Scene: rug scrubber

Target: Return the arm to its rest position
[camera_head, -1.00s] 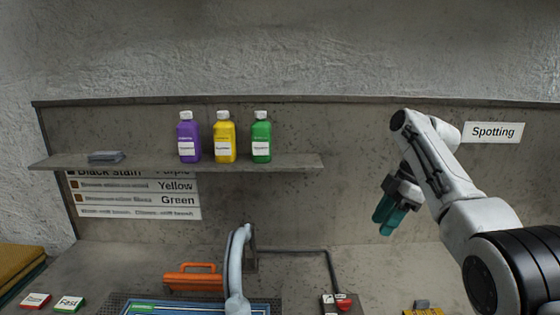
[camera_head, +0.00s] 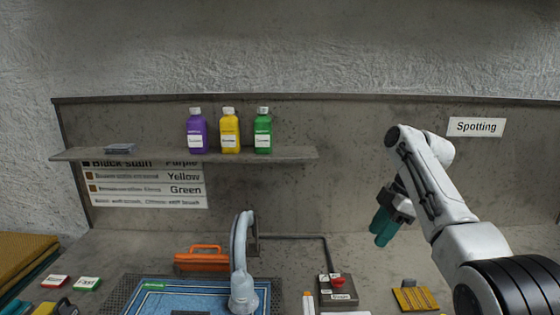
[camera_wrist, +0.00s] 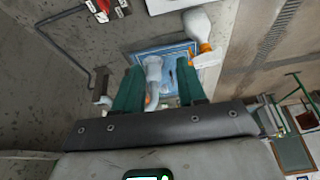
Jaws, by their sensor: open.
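My arm is raised at the right of the head view, bent at the elbow. My gripper (camera_head: 384,226) hangs from it with green fingers pointing down, above the counter and apart from everything there. In the wrist view my gripper (camera_wrist: 158,88) shows its two green fingers spread with nothing held between them. Beyond the fingers in that view lies the blue rug (camera_wrist: 175,60) with a pale curved tap (camera_wrist: 153,72) over it.
A shelf (camera_head: 290,155) holds purple (camera_head: 197,135), yellow (camera_head: 230,134) and green (camera_head: 263,134) bottles. The counter holds an orange-handled tool (camera_head: 203,260), the blue rug (camera_head: 190,300), a red-button box (camera_head: 337,288) and a yellow brush (camera_head: 414,298). The air around my gripper is clear.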

